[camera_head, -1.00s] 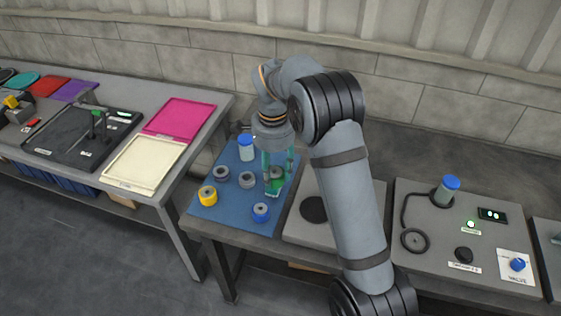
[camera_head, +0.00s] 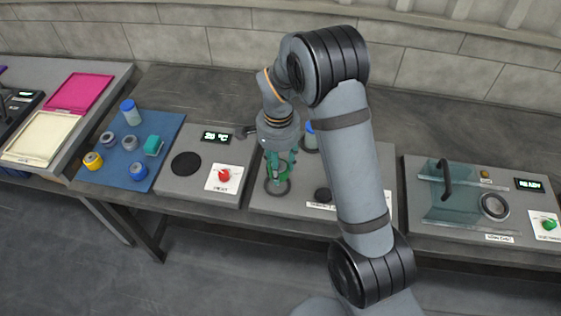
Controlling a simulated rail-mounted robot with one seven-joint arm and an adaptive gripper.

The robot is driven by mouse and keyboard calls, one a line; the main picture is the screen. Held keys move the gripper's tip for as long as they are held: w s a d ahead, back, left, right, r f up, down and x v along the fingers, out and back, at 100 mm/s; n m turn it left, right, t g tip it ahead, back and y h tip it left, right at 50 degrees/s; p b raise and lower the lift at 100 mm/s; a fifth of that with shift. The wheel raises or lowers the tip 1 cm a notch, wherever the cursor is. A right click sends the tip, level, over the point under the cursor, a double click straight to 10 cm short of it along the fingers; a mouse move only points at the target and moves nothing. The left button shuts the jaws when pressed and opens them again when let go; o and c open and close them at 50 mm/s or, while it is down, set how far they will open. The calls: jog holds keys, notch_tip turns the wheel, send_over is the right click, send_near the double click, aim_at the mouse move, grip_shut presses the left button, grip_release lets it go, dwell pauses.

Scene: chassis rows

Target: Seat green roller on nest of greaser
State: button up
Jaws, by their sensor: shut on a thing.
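My gripper (camera_head: 279,180) points down over the greaser (camera_head: 300,204), a grey panel right of the middle. Its fingers are shut on the green roller (camera_head: 280,180), which is small and partly hidden by them. The dark ring of the nest (camera_head: 288,190) shows around and just below the fingertips. I cannot tell whether the roller touches the nest or hangs a little above it. My arm hides part of the greaser's right side.
A blue-capped bottle (camera_head: 311,137) stands behind the gripper, and a black knob (camera_head: 323,195) is to its right. Left is a panel with a red knob (camera_head: 224,175).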

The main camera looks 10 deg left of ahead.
jog(key=shift+w+f+n, duration=0.1)
jog(key=shift+w+n, duration=0.2)
jog(key=shift+w, duration=0.2)
jog(key=shift+w+a, duration=0.1)
jog(key=shift+w, duration=0.25)
jog(key=shift+w+a+f+n+b, duration=0.15)
jog(key=shift+a+f+n+b, duration=0.05)
jog(key=shift+f+b, duration=0.25)
jog(key=shift+w+a+f+n+b, duration=0.2)
jog(key=shift+f+b, duration=0.1)
jog(key=shift+f, duration=0.25)
jog(key=shift+f+b, duration=1.6)
jog(key=shift+f, duration=0.95)
jog(key=shift+b, duration=0.35)
jog(key=shift+f+b, duration=1)
jog(key=o, duration=1.3)
